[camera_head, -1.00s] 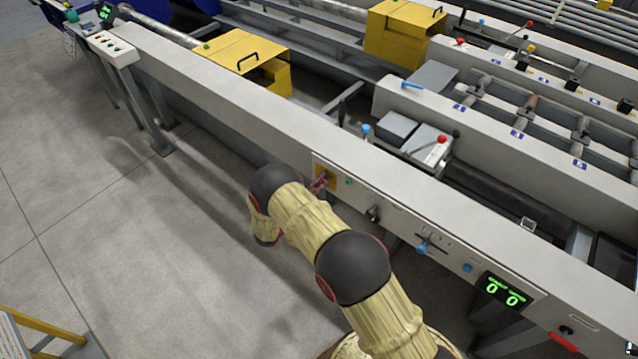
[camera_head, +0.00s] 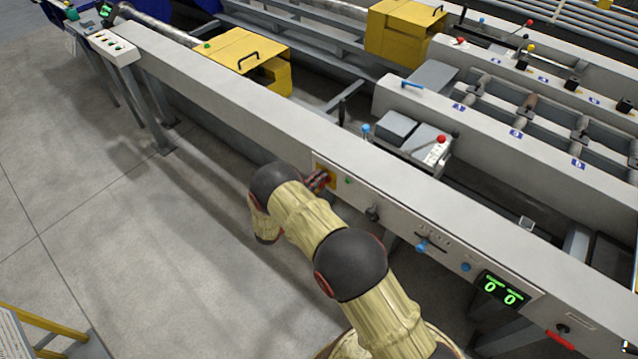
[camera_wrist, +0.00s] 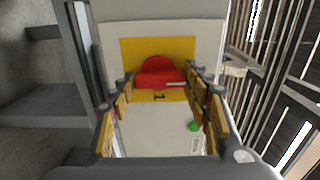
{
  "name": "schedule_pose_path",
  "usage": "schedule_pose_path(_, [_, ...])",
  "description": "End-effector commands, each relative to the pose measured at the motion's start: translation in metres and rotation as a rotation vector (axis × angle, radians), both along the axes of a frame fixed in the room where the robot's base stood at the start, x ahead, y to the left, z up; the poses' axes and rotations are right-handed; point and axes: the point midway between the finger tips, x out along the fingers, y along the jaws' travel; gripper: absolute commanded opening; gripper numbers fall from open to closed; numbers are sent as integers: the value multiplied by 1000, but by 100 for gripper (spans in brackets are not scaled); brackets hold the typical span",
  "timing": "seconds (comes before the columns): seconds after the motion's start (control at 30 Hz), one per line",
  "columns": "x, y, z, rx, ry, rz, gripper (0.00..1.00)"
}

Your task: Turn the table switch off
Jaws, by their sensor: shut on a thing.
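The table switch (camera_wrist: 156,64) is a red rotary knob on a yellow plate (camera_wrist: 130,52), seen in the wrist view. Its grip bar lies across the picture, with a white line at its right end. A dark mark like a "1" shows on the plate below the knob. My gripper (camera_wrist: 161,82) has its two padded fingers on either side of the bar and is shut on it. In the head view my gripper (camera_head: 318,182) is at the yellow plate (camera_head: 325,168) on the table's front panel, and the knob is mostly hidden by it.
A green button (camera_wrist: 194,126) sits beside the plate. Along the same panel are a black knob (camera_head: 373,214), blue controls (camera_head: 421,247), a green "0 0" display (camera_head: 501,290) and a red handle (camera_head: 562,340). Open floor (camera_head: 150,250) lies to the left.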

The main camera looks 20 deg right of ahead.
Motion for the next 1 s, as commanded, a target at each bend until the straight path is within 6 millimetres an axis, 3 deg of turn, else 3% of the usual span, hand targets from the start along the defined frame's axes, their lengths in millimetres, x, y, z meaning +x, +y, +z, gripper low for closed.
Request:
schedule_pose_path(0.3, [2,2,1,1,-1,5,23])
schedule_pose_path(0.33, [2,2,1,1,-1,5,50])
schedule_pose_path(0.63, [1,1,0,0,0,2,67])
schedule_pose_path(1.0, [-2,4,0,-1,1,2,67])
